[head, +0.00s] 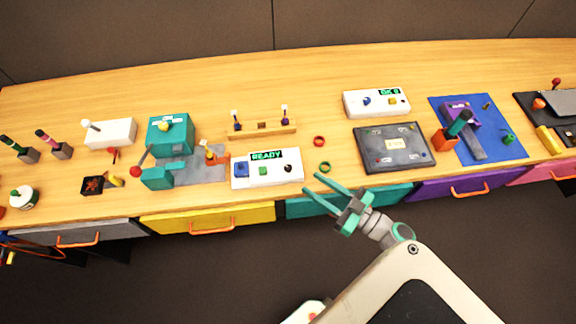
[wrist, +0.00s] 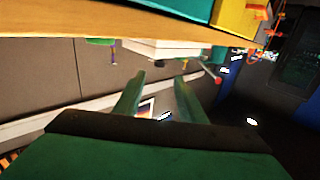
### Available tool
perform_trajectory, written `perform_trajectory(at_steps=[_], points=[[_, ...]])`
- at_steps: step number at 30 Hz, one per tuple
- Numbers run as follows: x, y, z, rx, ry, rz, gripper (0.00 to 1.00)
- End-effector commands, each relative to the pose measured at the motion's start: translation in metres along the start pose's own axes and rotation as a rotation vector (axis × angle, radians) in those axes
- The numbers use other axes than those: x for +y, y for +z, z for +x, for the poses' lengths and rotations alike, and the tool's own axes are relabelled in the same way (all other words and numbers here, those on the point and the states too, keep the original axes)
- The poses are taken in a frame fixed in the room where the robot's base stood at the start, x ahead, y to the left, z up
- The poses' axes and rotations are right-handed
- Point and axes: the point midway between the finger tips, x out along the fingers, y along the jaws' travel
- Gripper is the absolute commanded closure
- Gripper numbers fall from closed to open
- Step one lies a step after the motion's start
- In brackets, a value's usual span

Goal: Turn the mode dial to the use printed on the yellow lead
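I cannot tell for certain which control is the mode dial. A teal machine (head: 170,133) at centre left has a yellow knob (head: 163,126) on a small pale plate on top; its marks are too small to read. An orange cable and a small yellow piece (head: 11,258) show at the far left edge; I cannot tell whether this is the yellow lead, and no print on it is legible. My gripper (head: 312,184) is open and empty at the counter's front edge, right of the READY box. Its two parted fingers also show in the wrist view (wrist: 157,92).
A white READY box (head: 267,168) with coloured buttons stands left of my gripper. A dark panel (head: 395,165) lies to the right, with a white OK box (head: 377,103) behind it. Coloured drawers with orange handles line the front.

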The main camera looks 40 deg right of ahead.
Motion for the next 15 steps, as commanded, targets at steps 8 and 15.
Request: perform_trajectory(at_steps=[8, 15], points=[[0.000, -0.001, 0.037, 0.003, -0.004, 0.002, 0.63], [0.000, 0.000, 0.078, 0.001, -0.002, 0.002, 0.63]])
